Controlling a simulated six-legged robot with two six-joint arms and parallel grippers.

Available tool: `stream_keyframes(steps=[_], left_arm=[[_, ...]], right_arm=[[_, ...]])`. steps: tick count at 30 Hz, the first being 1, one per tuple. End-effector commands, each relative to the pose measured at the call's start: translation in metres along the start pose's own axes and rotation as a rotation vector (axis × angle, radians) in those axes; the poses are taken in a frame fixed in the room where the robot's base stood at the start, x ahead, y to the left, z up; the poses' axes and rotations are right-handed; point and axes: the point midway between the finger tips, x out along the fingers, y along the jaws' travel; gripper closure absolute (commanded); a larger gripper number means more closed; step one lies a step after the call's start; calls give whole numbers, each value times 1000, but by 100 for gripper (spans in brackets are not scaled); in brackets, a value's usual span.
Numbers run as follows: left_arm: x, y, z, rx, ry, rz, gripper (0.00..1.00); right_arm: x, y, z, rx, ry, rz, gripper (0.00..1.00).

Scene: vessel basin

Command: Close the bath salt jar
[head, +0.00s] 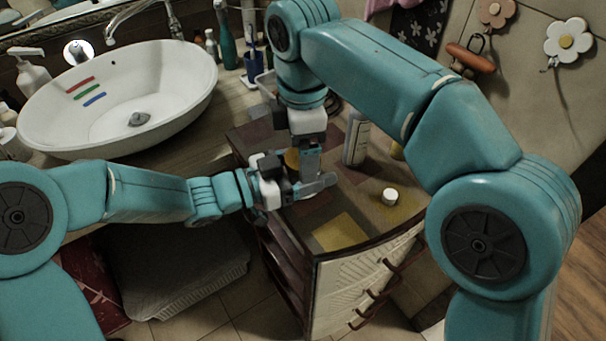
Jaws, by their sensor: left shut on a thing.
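My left gripper (312,186) reaches in low from the left over the cabinet top. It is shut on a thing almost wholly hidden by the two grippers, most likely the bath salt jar. My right gripper (308,162) points down from above, close against the left one. Its fingers overlap the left gripper, and I cannot tell whether they are open or shut. A small tan-yellow round piece (291,158) shows behind the grippers. I cannot tell if it is part of the jar or its lid. A small white cap-like piece (390,197) lies apart, to the right on the cabinet.
The cabinet (370,228) has a patchwork top and drawers in front. A pale bottle (357,142) stands behind the grippers. A white basin (195,100) is at the left, with toiletries behind it. The cabinet's front right top is mostly clear.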

Motion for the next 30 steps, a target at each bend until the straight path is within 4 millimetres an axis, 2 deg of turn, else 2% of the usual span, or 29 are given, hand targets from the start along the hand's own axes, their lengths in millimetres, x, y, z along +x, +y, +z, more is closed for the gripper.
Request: stream_keyframes(steps=[11, 16, 17, 21, 27, 30], left_arm=[[0, 0, 0, 0, -1, 0, 100], [0, 0, 0, 0, -1, 0, 100], [0, 0, 0, 0, -1, 0, 100], [0, 0, 0, 0, -1, 0, 100], [0, 0, 0, 0, -1, 0, 100], [0, 0, 0, 0, -1, 0, 100]], right_arm=[[5, 0, 0, 0, 0, 0, 13], [5, 0, 0, 0, 0, 0, 69], [5, 0, 0, 0, 0, 0, 71], [5, 0, 0, 15, 0, 0, 71], [5, 0, 0, 242, 0, 0, 71], [5, 0, 0, 285, 0, 0, 71]])
